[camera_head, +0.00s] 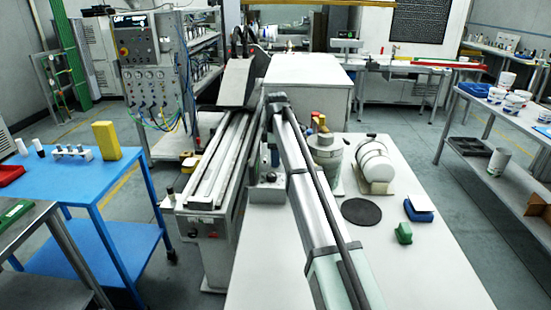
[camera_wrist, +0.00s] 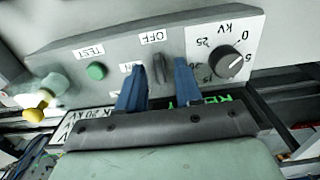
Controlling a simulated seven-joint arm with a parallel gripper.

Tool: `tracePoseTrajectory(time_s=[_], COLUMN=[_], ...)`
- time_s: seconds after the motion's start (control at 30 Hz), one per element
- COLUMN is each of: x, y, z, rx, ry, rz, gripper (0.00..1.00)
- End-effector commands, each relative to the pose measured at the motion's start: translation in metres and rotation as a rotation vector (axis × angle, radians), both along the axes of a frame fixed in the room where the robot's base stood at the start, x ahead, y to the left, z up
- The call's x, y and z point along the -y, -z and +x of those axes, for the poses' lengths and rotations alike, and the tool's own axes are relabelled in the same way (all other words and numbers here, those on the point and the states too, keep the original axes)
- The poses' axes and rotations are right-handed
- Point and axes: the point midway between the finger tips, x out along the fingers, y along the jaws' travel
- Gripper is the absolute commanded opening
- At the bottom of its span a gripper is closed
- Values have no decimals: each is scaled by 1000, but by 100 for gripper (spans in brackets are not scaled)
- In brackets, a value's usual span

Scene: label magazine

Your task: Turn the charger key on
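The charger key (camera_wrist: 159,68) is a dark upright handle on the grey charger panel (camera_wrist: 205,62) in the wrist view, where the lettering is upside down. It lies in line with the OFF label (camera_wrist: 153,37); another label (camera_wrist: 127,68), partly hidden by a finger, sits to its left and seems to read ON. My gripper (camera_wrist: 158,82) has two blue fingers, apart, one on each side of the key, with visible gaps. Whether the fingertips reach the key's depth is hard to tell. In the head view my arm hides the gripper and I cannot make out the key.
In the head view, a white bench (camera_head: 430,270) holds a black disc (camera_head: 361,211) and a green block (camera_head: 403,233).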

Motion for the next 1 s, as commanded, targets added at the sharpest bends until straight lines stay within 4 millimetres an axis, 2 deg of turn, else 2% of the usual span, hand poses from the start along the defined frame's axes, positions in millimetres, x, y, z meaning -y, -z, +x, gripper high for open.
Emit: tracePoseTrajectory(time_s=[0.33,0.7,1.0], x=[0,0,0], y=[3,3,3], z=[0,0,0], rx=[0,0,0], ry=[0,0,1], rz=[0,0,0], gripper=[35,1,0])
